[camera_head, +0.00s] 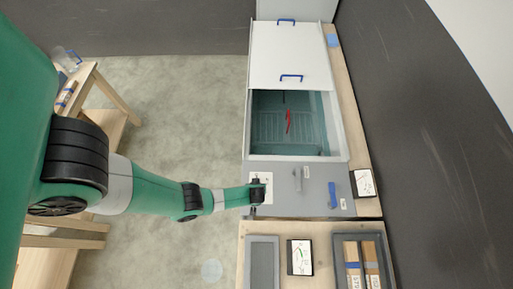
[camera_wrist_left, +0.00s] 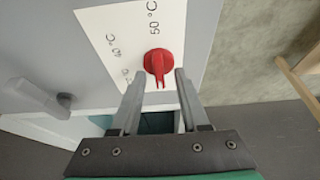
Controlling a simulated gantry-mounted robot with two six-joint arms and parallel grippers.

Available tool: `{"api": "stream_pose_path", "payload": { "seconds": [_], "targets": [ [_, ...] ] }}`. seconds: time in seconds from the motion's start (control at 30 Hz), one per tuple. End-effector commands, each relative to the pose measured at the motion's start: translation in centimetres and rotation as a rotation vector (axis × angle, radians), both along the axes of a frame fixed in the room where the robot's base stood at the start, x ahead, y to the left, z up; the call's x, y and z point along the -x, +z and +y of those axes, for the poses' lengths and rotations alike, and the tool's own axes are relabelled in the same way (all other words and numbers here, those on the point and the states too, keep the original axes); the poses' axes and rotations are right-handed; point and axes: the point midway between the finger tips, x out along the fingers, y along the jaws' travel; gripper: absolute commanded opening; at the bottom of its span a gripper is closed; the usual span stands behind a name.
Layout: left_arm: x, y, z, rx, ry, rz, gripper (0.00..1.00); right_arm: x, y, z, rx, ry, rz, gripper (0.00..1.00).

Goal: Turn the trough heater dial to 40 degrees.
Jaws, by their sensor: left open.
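The red heater dial (camera_wrist_left: 157,62) sits on a white scale plate (camera_wrist_left: 185,30) on the grey panel. Marks of 50 °C and 40 °C show above and to the upper left of it in the left wrist view; another mark is partly hidden by a finger. The dial's narrow end points down in that view, toward my wrist. My left gripper (camera_wrist_left: 160,82) is open, with one fingertip on each side of the dial; contact cannot be told. In the head view my left gripper (camera_head: 256,192) covers the dial at the panel's left end.
The trough (camera_head: 295,120) lies behind the panel, half covered by a white lid (camera_head: 290,55) with blue handles. A grey lever (camera_head: 298,180) and a blue handle (camera_head: 332,192) stand right of the dial. Trays (camera_head: 262,262) lie on the front bench.

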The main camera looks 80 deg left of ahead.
Motion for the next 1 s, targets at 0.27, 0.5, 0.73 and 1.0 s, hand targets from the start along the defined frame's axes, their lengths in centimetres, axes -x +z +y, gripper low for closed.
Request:
{"api": "stream_pose_path", "payload": {
  "seconds": [0.27, 0.5, 0.73, 1.0],
  "targets": [
    [-0.03, 0.03, 0.01, 0.000, 0.000, -0.001, 0.40, 0.02, 0.03, -0.01, 0.000, 0.000, -0.001, 0.00],
    [-0.03, 0.03, 0.00, 0.000, -0.001, 0.000, 0.00, 0.02, 0.03, -0.02, 0.000, 0.000, -0.001, 0.00],
    [-0.03, 0.02, 0.01, 0.000, -0.001, -0.001, 0.00, 0.01, 0.03, -0.01, 0.000, 0.000, -0.001, 0.00],
    [0.07, 0.01, 0.01, 0.000, -0.030, 0.001, 0.00, 0.02, 0.10, -0.01, 0.000, 0.000, -0.001, 0.00]
  ]
}}
